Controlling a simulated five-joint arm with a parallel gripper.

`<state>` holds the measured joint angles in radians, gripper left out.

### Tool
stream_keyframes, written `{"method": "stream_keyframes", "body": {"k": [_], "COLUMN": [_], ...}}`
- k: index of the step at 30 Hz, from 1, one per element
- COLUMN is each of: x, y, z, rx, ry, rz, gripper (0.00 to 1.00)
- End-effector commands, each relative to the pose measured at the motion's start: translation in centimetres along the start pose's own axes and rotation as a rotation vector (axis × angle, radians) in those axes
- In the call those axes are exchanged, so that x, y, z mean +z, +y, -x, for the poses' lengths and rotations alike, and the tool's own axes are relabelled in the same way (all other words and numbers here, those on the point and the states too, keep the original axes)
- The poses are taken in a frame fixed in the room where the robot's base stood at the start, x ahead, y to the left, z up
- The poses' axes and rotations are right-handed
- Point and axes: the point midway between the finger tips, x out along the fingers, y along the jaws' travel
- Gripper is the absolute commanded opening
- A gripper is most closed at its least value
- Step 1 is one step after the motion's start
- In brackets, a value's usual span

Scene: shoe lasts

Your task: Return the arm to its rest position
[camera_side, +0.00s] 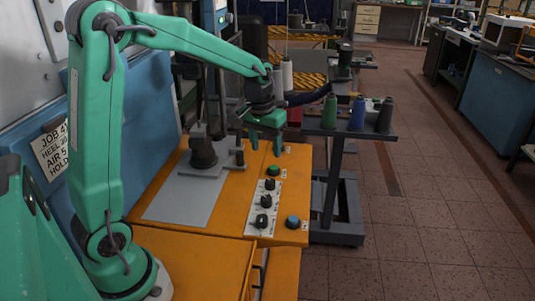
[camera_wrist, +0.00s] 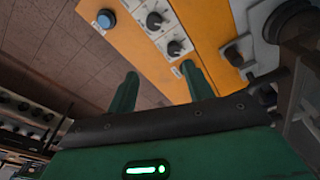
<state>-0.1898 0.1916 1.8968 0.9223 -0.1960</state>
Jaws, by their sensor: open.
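My gripper (camera_side: 265,146) is green, with its two fingers apart and nothing between them. In the side view it hangs from the outstretched arm above the far end of the orange machine bench (camera_side: 200,231). The fingertips point down and stand near the green button (camera_side: 273,170), seemingly above it. In the wrist view the two fingers (camera_wrist: 161,78) are spread below the knob panel (camera_wrist: 158,24), with a blue button (camera_wrist: 105,19) at upper left. I cannot tell the exact height over the bench.
Black knobs (camera_side: 263,201) and a blue button (camera_side: 292,222) line the bench's right side. A dark post (camera_side: 203,152) stands on a grey plate (camera_side: 184,200). A trolley (camera_side: 351,134) with green, blue and dark thread cones stands right of my gripper. Floor (camera_side: 430,220) is clear farther right.

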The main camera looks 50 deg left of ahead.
Motion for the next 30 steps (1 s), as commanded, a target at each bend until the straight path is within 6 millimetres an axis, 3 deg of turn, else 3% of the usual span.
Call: {"method": "stream_keyframes", "body": {"k": [6,15,30], "x": [3.4,8.3,16.7], "y": [0.8,1.2,0.8], "z": [3.8,7.4,10.1], "rx": [0.018,0.04,0.078], "ry": [0.066,0.15,0.29], "rz": [-0.069,-0.16,-0.307], "gripper": [0.52,0.52,0.52]}}
